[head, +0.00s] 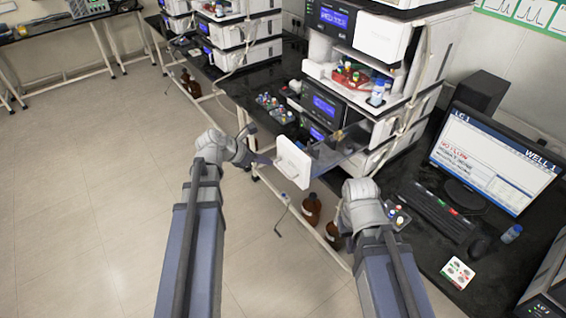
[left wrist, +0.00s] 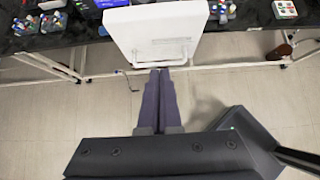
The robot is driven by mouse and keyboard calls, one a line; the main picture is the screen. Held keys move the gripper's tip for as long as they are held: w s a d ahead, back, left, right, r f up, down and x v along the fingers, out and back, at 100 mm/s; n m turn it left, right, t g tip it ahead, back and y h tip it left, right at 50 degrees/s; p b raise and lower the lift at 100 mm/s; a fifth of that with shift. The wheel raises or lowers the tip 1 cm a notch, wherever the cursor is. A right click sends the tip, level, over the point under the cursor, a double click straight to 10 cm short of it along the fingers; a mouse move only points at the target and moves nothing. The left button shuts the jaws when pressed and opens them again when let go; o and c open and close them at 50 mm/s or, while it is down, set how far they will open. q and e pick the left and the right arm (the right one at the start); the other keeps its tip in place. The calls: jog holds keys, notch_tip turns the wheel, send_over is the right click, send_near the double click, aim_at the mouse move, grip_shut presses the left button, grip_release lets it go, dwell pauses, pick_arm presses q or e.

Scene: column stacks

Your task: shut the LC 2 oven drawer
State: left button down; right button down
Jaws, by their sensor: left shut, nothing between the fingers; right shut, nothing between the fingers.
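The oven drawer stands pulled out of the near instrument stack, with its white front panel (head: 293,163) out past the bench edge and a clear, see-through body behind it. I cannot read an LC 2 label on it. In the left wrist view, the white panel (left wrist: 155,32) with its handle bar lies straight ahead of the fingers. My left gripper (head: 268,161) is shut and empty, its tips at or very near the panel's outer face; contact is unclear. My right gripper (head: 361,203) is shut and empty, right of the drawer near the bench edge, its fingertips mostly hidden.
The instrument stack (head: 345,110) rises behind the drawer. Vial racks (head: 273,107) lie on the black bench to its left. A monitor (head: 492,158), keyboard (head: 438,210) and mouse (head: 479,245) are at right. Brown bottles (head: 312,209) stand below. The floor at left is clear.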

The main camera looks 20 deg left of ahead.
pick_arm(q)
jog(key=b, duration=0.6)
send_near(290, 169)
jog(key=x, duration=0.4)
jog(key=shift+b+x, duration=0.55)
jog(key=shift+x, duration=0.35)
jog(key=w+d, duration=0.6)
jog(key=w, duration=0.2)
jog(key=w+d, duration=0.7)
jog(key=w, duration=0.2)
jog(key=w+d, duration=0.7)
jog(key=w, duration=0.1)
jog(key=shift+w+d, duration=0.1)
jog(key=shift+w, duration=0.3)
jog(key=shift+w+d+r, duration=0.1)
jog(key=shift+w, duration=0.1)
jog(key=shift+r, duration=0.15)
